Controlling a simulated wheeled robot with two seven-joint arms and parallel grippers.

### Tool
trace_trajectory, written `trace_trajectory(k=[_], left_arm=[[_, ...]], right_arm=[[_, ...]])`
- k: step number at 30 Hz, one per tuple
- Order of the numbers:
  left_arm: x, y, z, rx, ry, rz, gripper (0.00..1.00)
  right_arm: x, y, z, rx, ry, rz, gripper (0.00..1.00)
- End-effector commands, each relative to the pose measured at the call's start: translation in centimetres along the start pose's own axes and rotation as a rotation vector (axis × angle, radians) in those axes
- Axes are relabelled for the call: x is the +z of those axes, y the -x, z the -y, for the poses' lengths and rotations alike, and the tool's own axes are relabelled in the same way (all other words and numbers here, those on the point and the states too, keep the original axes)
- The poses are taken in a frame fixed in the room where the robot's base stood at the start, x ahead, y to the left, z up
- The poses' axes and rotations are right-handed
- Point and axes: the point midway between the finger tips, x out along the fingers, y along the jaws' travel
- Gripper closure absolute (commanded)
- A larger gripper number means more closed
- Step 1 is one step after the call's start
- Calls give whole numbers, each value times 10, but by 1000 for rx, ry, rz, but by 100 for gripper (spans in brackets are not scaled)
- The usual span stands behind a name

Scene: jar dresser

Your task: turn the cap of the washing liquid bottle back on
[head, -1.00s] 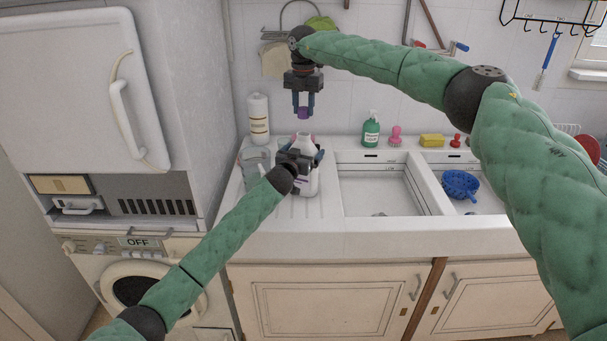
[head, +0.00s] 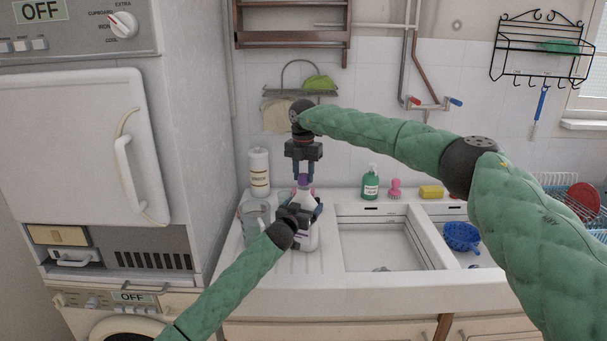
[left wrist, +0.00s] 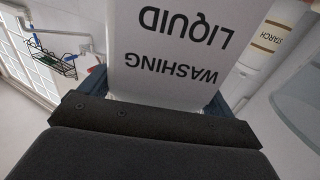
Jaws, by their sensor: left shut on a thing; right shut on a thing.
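The white washing liquid bottle (head: 308,236) stands upright on the drainboard left of the sink. My left gripper (head: 304,212) is shut on its body from the front. In the left wrist view the bottle (left wrist: 172,50) fills the space between the fingers, its label upside down. The purple cap (head: 303,179) is at the top of the bottle's neck. My right gripper (head: 303,181) points straight down from above and is shut on the cap. The cap appears to meet the neck; whether the threads engage cannot be told.
A starch bottle (head: 259,172) and a clear glass container (head: 254,219) stand to the left. A green soap bottle (head: 370,184), pink item (head: 395,188) and yellow sponge (head: 431,192) line the back ledge. A blue colander (head: 461,237) is at the right basin.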

Motion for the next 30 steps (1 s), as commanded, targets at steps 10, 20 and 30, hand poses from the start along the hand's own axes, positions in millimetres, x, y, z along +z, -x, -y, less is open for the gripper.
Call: trace_trajectory(k=[10,20,30], left_arm=[[0,0,0,0,0,1,52],[1,0,0,0,0,1,52],[1,0,0,0,0,1,52]], right_arm=[[0,-8,0,0,0,0,87],[0,-10,0,0,0,-1,87],[0,-25,0,1,0,-1,87]])
